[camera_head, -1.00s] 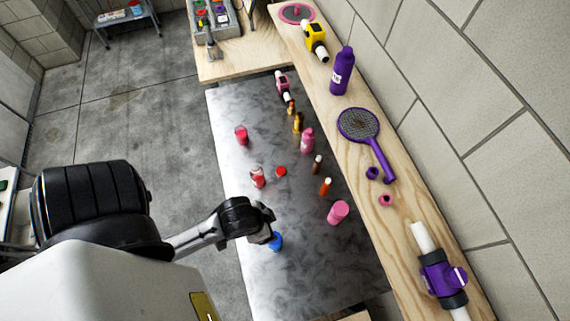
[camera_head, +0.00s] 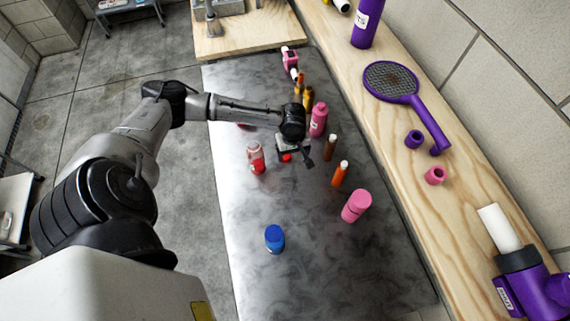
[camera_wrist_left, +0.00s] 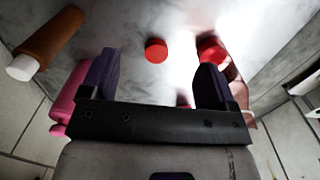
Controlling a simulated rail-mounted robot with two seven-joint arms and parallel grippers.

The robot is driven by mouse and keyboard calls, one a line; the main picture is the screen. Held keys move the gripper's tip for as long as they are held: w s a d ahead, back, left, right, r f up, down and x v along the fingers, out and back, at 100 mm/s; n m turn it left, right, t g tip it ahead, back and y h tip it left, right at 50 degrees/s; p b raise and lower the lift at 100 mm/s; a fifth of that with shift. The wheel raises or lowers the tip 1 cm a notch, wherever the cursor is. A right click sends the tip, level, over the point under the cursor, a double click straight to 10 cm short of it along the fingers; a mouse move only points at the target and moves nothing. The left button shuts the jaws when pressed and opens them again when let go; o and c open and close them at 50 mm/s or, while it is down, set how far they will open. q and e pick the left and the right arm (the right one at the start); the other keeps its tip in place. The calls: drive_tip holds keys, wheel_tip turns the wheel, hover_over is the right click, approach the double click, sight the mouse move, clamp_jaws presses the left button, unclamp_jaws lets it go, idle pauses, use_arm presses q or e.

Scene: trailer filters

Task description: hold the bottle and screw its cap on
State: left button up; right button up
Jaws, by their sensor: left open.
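A small red cap (camera_head: 286,157) lies on the grey metal table, partly hidden below my left gripper (camera_head: 296,156). In the left wrist view the cap (camera_wrist_left: 155,50) shows in front of the gap between the two dark fingers (camera_wrist_left: 156,66), and the fingers do not touch it. My left gripper is open and empty. A clear bottle with red in it (camera_head: 256,158) stands on the table to the left of the gripper. A red-topped object (camera_wrist_left: 210,49) shows beside the right finger in the wrist view, partly hidden. My right gripper is not in view.
A brown tube (camera_head: 330,147), an orange tube (camera_head: 340,174) and pink bottles (camera_head: 319,119) (camera_head: 356,206) stand to the right. A blue-capped item (camera_head: 274,238) stands in front.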

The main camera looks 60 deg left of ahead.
use_arm(q)
drive_tip(key=w+a+n+b, duration=0.1)
drive_tip(key=a+n+b, duration=0.1)
drive_tip(key=a+n, duration=0.2)
drive_tip(key=a, duration=0.3)
drive_tip(key=shift+w+a+r+n, duration=0.15)
drive_tip(key=shift+a+n, duration=0.15)
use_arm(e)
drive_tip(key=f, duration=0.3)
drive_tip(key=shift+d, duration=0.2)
use_arm(q)
wheel_tip(320, 180, down, 8)
drive_tip(key=shift+r+b, duration=0.1)
drive_tip(key=shift+b, duration=0.4)
drive_tip(key=shift+f, duration=0.45)
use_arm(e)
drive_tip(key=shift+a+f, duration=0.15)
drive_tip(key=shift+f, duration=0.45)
use_arm(q)
drive_tip(key=shift+a+f+b, duration=0.15)
drive_tip(key=shift+f+b, duration=0.4)
drive_tip(key=shift+f, duration=2.05)
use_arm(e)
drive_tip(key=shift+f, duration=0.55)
